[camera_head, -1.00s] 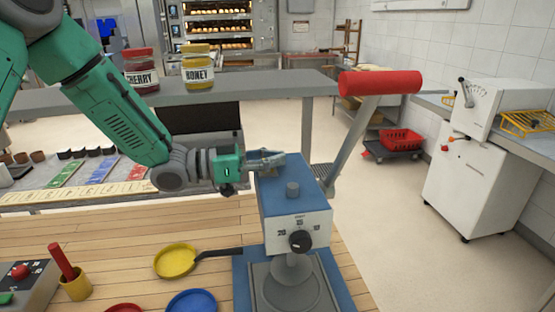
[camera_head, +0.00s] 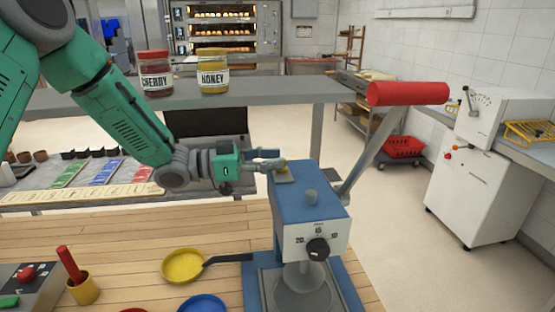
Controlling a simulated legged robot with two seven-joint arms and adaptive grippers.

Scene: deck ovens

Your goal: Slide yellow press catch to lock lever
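The blue press (camera_head: 318,213) stands on the wooden table with a dial on its white front. Its long grey lever arm (camera_head: 374,146) rises to the right and ends in a red handle (camera_head: 408,93). The small yellow catch (camera_head: 283,171) is on top of the press near its back left corner, partly hidden. My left gripper (camera_head: 274,160) comes in from the left with its fingertips at the catch. The fingers look close together, but I cannot tell whether they touch the catch or how far they are apart. My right gripper is not in view.
A grey shelf (camera_head: 290,91) with a cherry jar (camera_head: 155,77) and a honey jar (camera_head: 213,78) stands behind. A yellow pan (camera_head: 184,266), a blue dish (camera_head: 202,305) and a yellow cup (camera_head: 84,290) are on the table left of the press.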

